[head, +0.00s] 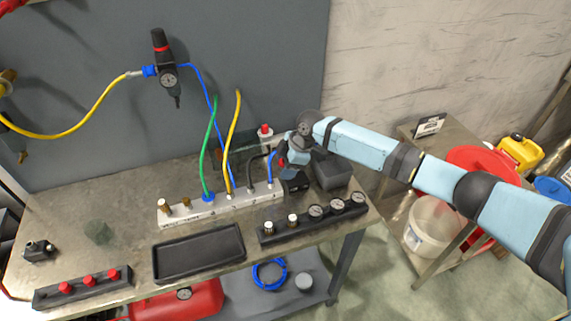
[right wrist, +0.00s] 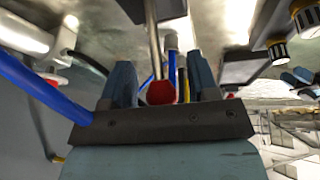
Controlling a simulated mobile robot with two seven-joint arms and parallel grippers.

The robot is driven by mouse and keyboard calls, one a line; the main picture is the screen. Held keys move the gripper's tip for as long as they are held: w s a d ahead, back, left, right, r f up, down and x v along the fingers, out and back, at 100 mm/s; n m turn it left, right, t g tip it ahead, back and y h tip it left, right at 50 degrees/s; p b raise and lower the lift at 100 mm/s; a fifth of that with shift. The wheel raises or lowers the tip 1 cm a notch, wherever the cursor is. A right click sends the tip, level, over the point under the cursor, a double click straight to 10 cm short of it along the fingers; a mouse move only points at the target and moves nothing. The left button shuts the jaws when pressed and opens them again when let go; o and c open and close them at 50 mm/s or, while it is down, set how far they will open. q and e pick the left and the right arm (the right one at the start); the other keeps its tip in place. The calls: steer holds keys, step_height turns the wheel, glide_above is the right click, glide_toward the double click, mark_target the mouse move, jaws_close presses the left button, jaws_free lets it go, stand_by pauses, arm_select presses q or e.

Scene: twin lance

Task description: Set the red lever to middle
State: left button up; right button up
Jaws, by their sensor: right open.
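The red lever shows in the right wrist view as a metal rod with a red knob (right wrist: 160,92) at its end. The knob lies between the two fingers of my right gripper (right wrist: 160,68), which is open, with a gap on each side of the rod. In the head view my right gripper (head: 287,168) is at the right end of the white manifold block (head: 222,208) and hides most of the lever there. I cannot tell the lever's setting. My left gripper is not in view.
Green, yellow, black and blue hoses rise from the manifold, close left of my right gripper. A black gauge strip (head: 275,234) and an empty black tray (head: 199,252) lie in front. A dark grey box (head: 332,174) stands to the right. The left middle of the bench is mostly clear.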

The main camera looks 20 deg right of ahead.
steer(key=shift+f, duration=0.15)
steer(key=shift+c, duration=0.4)
jaws_close()
steer(key=shift+d+f+y+b, duration=0.1)
steer(key=shift+d+y+b, duration=0.3)
steer(key=shift+y+b, duration=0.15)
steer(key=shift+d+y+b, duration=0.65)
steer(key=shift+y+b, duration=0.3)
steer(key=shift+b, duration=0.2)
steer(key=shift+w+d+r+y+b, duration=0.1)
steer(key=shift+d+r+y+b, duration=0.2)
steer(key=shift+d+r+b, duration=0.15)
steer(key=shift+d+r, duration=0.1)
steer(key=shift+d, duration=0.1)
steer(key=shift+o, duration=0.4)
jaws_free()
steer(key=shift+d, duration=0.1)
